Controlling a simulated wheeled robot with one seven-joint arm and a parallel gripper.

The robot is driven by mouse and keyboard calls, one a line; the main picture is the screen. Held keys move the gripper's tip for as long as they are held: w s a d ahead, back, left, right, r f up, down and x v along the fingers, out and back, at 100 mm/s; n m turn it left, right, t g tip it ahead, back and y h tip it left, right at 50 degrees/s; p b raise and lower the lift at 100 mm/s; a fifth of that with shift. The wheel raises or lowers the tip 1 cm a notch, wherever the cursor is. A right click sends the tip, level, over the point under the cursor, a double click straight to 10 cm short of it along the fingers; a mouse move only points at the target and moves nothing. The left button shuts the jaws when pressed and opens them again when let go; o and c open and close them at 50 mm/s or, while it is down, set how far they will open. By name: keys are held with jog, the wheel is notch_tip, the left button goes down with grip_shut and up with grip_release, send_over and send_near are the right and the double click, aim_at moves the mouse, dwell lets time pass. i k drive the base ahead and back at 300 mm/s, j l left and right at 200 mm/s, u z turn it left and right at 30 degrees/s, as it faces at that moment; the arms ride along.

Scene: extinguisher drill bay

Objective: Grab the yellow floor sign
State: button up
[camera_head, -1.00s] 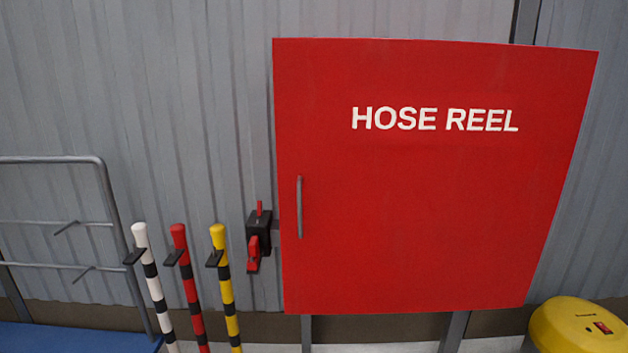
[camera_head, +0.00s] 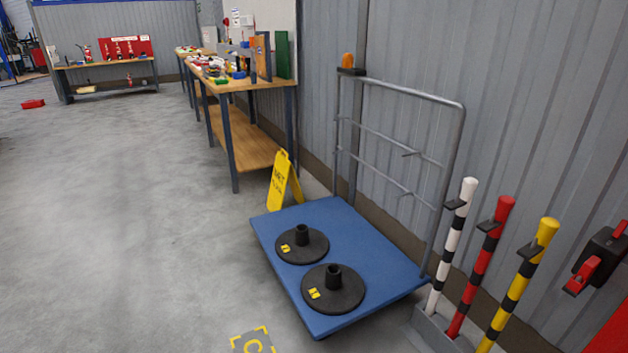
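The yellow floor sign (camera_head: 278,184) stands upright as an A-frame on the grey floor, with dark lettering on its face. It is just behind the far left corner of a blue platform trolley and in front of a wooden workbench. The trolley deck may hide a little of its foot. My gripper is not in view.
The blue trolley (camera_head: 372,240) carries two black round bases (camera_head: 313,251) and has a grey rail (camera_head: 405,92). Striped posts (camera_head: 477,262) stand at its right. The workbench (camera_head: 247,88) stands along the wall. Open floor (camera_head: 130,210) lies to the left.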

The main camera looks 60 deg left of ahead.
aim_at(281, 167)
jog(key=u, duration=2)
jog(key=i+j+u, duration=0.25)
jog(key=i, duration=0.2)
jog(key=i+j+u, duration=0.1)
jog(key=i+u, duration=0.2)
jog(key=i, duration=0.2)
jog(key=i+u, duration=0.25)
jog(key=i, duration=3.45)
jog(key=i+j+z, duration=0.1)
jog(key=i, duration=0.65)
jog(key=i+j+z, duration=0.15)
jog(key=i, duration=0.55)
jog(key=i+l+z, duration=0.1)
jog(key=i+z, duration=0.15)
jog(key=z, duration=0.15)
jog(key=i+z, duration=0.4)
jog(key=i+j+z, duration=0.1)
jog(key=z, duration=0.3)
jog(key=i+z, duration=0.5)
jog(key=i, duration=0.15)
